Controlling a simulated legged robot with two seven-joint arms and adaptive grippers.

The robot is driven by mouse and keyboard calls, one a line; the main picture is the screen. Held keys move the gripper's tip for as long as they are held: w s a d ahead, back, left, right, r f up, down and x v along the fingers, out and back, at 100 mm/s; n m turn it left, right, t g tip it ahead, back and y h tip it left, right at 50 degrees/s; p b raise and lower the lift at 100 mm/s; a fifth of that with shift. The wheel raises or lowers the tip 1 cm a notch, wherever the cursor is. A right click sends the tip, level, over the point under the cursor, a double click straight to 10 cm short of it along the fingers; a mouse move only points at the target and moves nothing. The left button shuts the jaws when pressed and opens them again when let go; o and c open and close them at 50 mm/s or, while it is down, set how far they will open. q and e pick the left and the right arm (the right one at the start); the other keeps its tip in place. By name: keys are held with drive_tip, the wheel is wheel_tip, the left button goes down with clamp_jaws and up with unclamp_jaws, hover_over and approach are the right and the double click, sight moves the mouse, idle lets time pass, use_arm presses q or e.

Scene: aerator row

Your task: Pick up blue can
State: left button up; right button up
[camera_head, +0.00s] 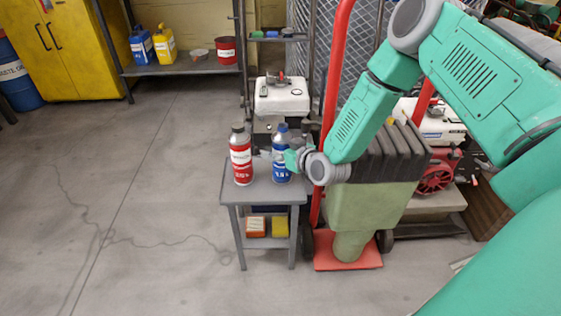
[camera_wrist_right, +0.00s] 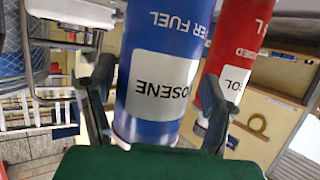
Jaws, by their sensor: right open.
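The blue can (camera_head: 281,157) stands upright on the small grey table (camera_head: 262,193), to the right of a red can (camera_head: 241,157). My right gripper (camera_head: 294,158) is at the right side of the blue can. In the right wrist view the blue can (camera_wrist_right: 158,75) lies between the two open fingers of my right gripper (camera_wrist_right: 155,105), and its label reads in part "OSENE". The red can (camera_wrist_right: 236,60) is just beyond the right finger there. I cannot tell whether either finger touches the blue can. My left gripper is not in view.
An orange box (camera_head: 256,227) and a yellow box (camera_head: 280,227) lie on the table's lower shelf. A red hand truck (camera_head: 345,262) with a green implement (camera_head: 368,205) stands close on the right.

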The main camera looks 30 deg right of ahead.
drive_tip(key=shift+w+f, duration=0.4)
drive_tip(key=shift+w, duration=0.2)
drive_tip(key=shift+w+d+f, duration=0.1)
drive_tip(key=shift+w+d, duration=0.05)
drive_tip(key=shift+w, duration=0.1)
drive_tip(key=shift+d, duration=0.25)
drive_tip(key=shift+a, duration=0.25)
drive_tip(key=c, duration=1.4)
drive_tip(key=shift+c, duration=0.4)
drive_tip(key=shift+d, duration=0.15)
drive_tip(key=shift+r, duration=0.2)
